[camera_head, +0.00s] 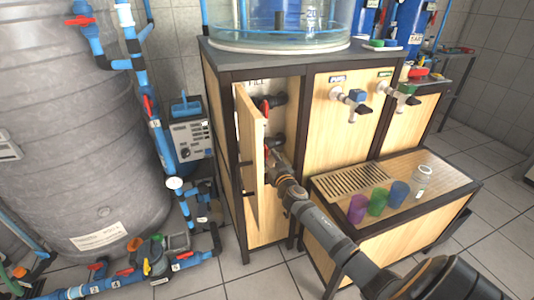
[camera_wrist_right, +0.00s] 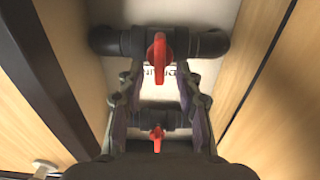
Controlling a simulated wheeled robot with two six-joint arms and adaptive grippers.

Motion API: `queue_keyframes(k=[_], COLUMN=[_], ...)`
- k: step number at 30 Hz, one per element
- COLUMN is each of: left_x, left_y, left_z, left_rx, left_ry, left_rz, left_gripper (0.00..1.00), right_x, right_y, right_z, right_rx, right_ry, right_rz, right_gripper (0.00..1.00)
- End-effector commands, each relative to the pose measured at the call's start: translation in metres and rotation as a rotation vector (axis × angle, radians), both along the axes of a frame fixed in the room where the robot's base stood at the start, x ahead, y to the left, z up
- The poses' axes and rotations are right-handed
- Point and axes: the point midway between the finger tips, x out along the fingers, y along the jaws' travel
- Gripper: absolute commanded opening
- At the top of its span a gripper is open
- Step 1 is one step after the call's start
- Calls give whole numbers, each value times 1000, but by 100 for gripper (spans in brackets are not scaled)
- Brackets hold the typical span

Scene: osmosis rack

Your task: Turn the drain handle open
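My right gripper (camera_head: 274,160) reaches into the open cabinet bay, at the lower of two red valve handles. The upper red handle (camera_head: 266,103) sits below lettering that looks like FILL. The lower red handle (camera_head: 266,150), likely the drain, is partly hidden by the door and gripper. In the right wrist view my gripper (camera_wrist_right: 158,78) is open, its fingers apart. A larger red handle (camera_wrist_right: 159,52) on a dark pipe lies just beyond the fingertips, centred between them. A smaller red handle (camera_wrist_right: 157,138) shows lower between the fingers. A label between them is partly hidden. My left gripper is not in view.
The open wooden door (camera_head: 251,150) stands close left of my right gripper. A drip table (camera_head: 405,205) with coloured cups is right of my arm. A large grey tank (camera_head: 75,130) and blue pipes (camera_head: 150,110) stand at left. A clear vessel (camera_head: 280,25) tops the cabinet.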

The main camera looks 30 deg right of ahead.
Motion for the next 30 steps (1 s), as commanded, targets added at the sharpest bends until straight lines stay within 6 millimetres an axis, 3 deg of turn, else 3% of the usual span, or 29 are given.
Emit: queue_keyframes(k=[6, 14, 22, 30], left_x=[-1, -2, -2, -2], left_y=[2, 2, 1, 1], left_z=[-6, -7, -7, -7], left_rx=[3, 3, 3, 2], left_ry=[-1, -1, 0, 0], left_rz=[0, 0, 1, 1], left_gripper=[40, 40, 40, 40], right_x=[20, 21, 21, 21], right_y=[-5, -5, -5, -5], right_z=[0, -1, -1, -1], right_rx=[0, -1, -1, -6], right_ry=[0, 1, 1, 2], right_rz=[0, 0, 0, 0], right_gripper=[35, 35, 0, 0])
